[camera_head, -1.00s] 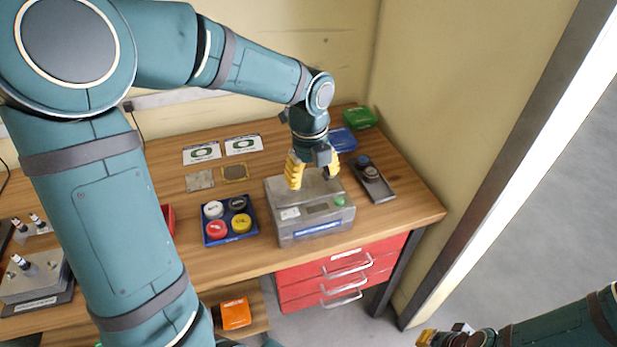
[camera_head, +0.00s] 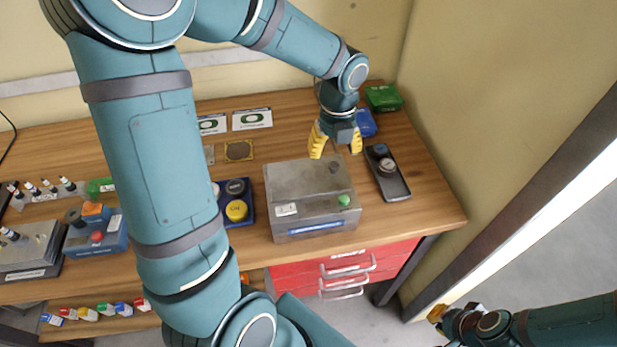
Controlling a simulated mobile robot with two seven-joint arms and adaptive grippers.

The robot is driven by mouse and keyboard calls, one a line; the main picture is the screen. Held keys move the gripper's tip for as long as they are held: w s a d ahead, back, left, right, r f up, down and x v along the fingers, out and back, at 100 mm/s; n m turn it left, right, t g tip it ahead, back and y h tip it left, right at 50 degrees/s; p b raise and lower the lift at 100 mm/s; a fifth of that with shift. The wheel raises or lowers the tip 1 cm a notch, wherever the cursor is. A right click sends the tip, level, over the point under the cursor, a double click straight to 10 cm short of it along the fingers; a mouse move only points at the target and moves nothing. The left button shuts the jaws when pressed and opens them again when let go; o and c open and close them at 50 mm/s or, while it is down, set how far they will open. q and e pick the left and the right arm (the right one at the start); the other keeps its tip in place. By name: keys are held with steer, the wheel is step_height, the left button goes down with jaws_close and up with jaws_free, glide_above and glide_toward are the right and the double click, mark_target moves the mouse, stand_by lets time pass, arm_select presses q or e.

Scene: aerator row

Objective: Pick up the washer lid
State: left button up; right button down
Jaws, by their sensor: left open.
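The washer is a grey metal box (camera_head: 310,226) on the wooden bench, with a green button and blue label on its front. Its flat grey lid (camera_head: 295,180) lies on top, with a small dark knob (camera_head: 335,168) toward the back right. My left gripper (camera_head: 336,153) points down with yellow fingers spread. It is open, at the lid's back right edge near the knob, with nothing visible between its fingers. Whether it touches the lid cannot be told. My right gripper (camera_head: 440,314) is at the lower right, away from the bench, its fingers partly out of clear view.
A dark tray (camera_head: 396,188) with round parts lies right of the washer. A blue tray (camera_head: 247,217) with coloured caps is on its left, partly behind my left arm. Green (camera_head: 383,98) and blue (camera_head: 366,124) boxes stand behind. A wall closes the right side.

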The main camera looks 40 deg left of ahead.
mark_target(334, 165)
arm_select(q)
steer(key=shift+w+f+b, duration=0.2)
steer(key=shift+f+b, duration=0.45)
steer(key=shift+f, duration=2.5)
jaws_close()
